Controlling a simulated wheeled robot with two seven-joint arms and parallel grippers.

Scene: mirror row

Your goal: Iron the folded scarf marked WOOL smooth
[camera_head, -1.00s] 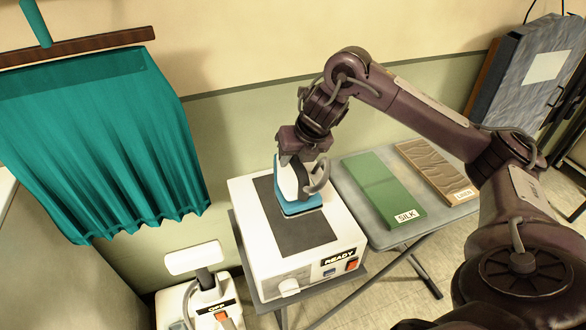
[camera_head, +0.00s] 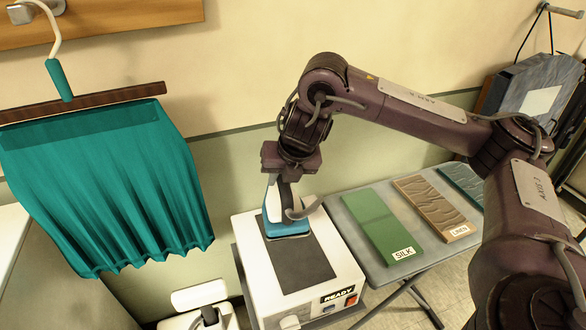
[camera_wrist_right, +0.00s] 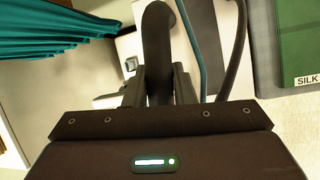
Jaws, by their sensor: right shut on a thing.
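My right gripper (camera_head: 287,180) is shut on the handle of a white and blue iron (camera_head: 285,228). The iron is at the back part of the dark pad (camera_head: 303,268) on a white station (camera_head: 345,268) marked READY; I cannot tell whether it touches. In the right wrist view the fingers close around the dark handle (camera_wrist_right: 158,50). A dark teal, wavy folded scarf (camera_head: 462,185) lies at the far right of the board, partly hidden by my arm. No label shows on it, and I see no WOOL mark. My left gripper is out of view.
On the grey board (camera_head: 350,222) lie a flat green scarf marked SILK (camera_head: 378,222) and a wrinkled brown one marked LINEN (camera_head: 432,205). A teal curtain-like cloth (camera_head: 105,190) hangs at left. Another white device (camera_head: 200,298) stands at bottom left.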

